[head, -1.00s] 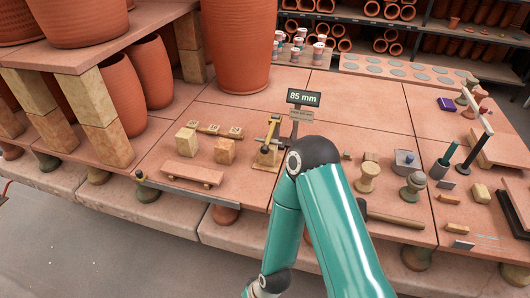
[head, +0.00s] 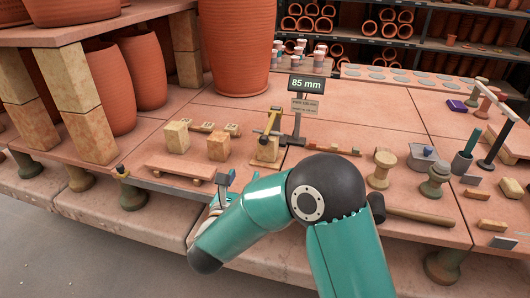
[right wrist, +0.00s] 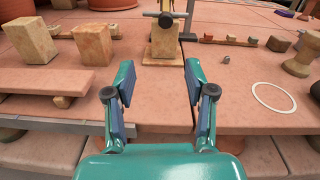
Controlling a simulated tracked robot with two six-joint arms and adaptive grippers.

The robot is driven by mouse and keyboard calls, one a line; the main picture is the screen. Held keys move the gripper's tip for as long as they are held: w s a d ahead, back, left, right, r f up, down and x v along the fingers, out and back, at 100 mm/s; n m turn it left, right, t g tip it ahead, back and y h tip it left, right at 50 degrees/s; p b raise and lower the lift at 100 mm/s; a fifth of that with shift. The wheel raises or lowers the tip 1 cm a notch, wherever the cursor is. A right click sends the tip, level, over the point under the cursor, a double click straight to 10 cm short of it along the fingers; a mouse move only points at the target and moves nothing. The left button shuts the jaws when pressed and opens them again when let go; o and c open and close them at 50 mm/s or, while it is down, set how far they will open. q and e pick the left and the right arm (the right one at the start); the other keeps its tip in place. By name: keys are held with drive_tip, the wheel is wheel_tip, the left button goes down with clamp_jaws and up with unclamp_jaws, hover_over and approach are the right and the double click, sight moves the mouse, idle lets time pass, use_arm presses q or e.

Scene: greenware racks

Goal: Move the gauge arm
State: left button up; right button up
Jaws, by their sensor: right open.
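The gauge stands near the table's front, with a black display (head: 307,85) reading 85 mm on a dark post. Its yellow gauge arm (head: 271,122) rises above a pale block (head: 266,149). In the right wrist view the gauge arm (right wrist: 188,12) shows at the top centre, with a dark round knob and bar (right wrist: 165,19) just over the block (right wrist: 165,46). My right gripper (right wrist: 159,75) is open and empty, its two fingers pointing at the block from in front, apart from it. In the head view the right gripper is partly hidden by my arm. My left gripper is out of view.
Left of the gauge lie two pale blocks (head: 177,137) and a low clay plank (head: 180,171). A tall clay pot (head: 236,50) is behind. A white ring (right wrist: 273,97) lies to the gripper's right.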

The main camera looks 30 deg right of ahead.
drive_tip(key=m, duration=0.1)
drive_tip(key=p, duration=0.2)
approach(262, 142)
drive_tip(key=x, duration=0.9)
drive_tip(key=shift+w+d, duration=0.2)
drive_tip(key=shift+d, duration=0.15)
drive_tip(key=shift+r, duration=0.1)
clamp_jaws()
